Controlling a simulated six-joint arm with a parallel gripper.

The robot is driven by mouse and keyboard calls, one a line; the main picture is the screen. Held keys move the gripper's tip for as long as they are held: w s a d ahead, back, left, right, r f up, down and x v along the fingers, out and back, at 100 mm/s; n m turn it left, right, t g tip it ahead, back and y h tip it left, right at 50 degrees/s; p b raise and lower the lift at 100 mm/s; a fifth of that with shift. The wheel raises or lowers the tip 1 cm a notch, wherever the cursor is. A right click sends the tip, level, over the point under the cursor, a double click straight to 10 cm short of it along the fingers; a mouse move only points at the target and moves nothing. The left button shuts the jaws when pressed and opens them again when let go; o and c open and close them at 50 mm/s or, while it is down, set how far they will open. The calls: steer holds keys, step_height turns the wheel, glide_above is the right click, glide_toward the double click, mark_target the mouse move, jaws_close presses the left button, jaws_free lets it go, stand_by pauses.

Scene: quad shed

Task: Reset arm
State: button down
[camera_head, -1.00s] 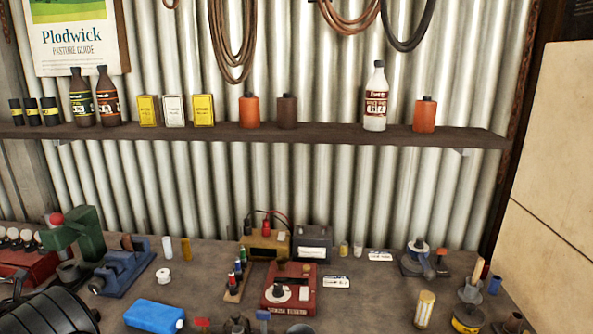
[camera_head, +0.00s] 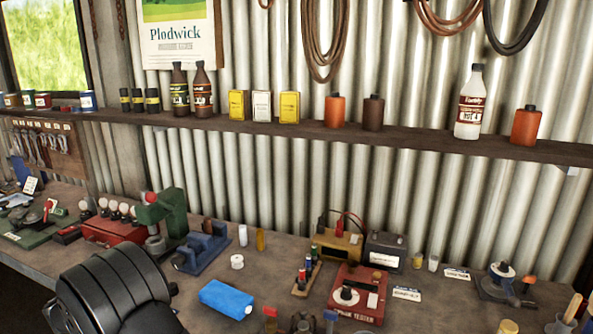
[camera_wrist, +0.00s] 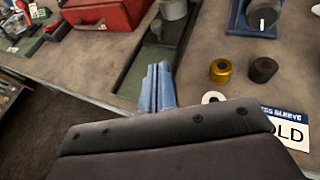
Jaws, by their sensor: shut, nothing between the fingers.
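My gripper (camera_wrist: 158,87) shows in the wrist view as two blue fingers pressed together, with nothing between them. It hangs over the workbench (camera_wrist: 203,52), beside the green base of a press. In the head view, my dark arm rises at the lower left in front of the workbench (camera_head: 273,257). The gripper's fingers are not visible in the head view.
A red case (camera_wrist: 105,12), a brass ring (camera_wrist: 221,70), a dark ring (camera_wrist: 263,69) and a "HOLD" card (camera_wrist: 289,128) lie near the gripper. The green press (camera_head: 165,215), blue vise (camera_head: 203,250) and blue pouch (camera_head: 227,298) stand around my arm. A shelf (camera_head: 420,136) crosses the wall.

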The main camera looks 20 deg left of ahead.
steer(key=x, duration=0.7)
steer(key=r+x, duration=0.1)
steer(key=x, duration=0.3)
steer(key=shift+w, duration=0.3)
steer(key=shift+s+a+r, duration=0.1)
steer(key=shift+s+a, duration=0.1)
steer(key=s, duration=0.8)
steer(key=shift+s+d, duration=0.2)
steer(key=s+d+m+t, duration=0.1)
steer(key=s+d+t, duration=0.2)
steer(key=s, duration=1.1)
steer(key=shift+d+m, duration=0.3)
steer(key=shift+d, duration=1.4)
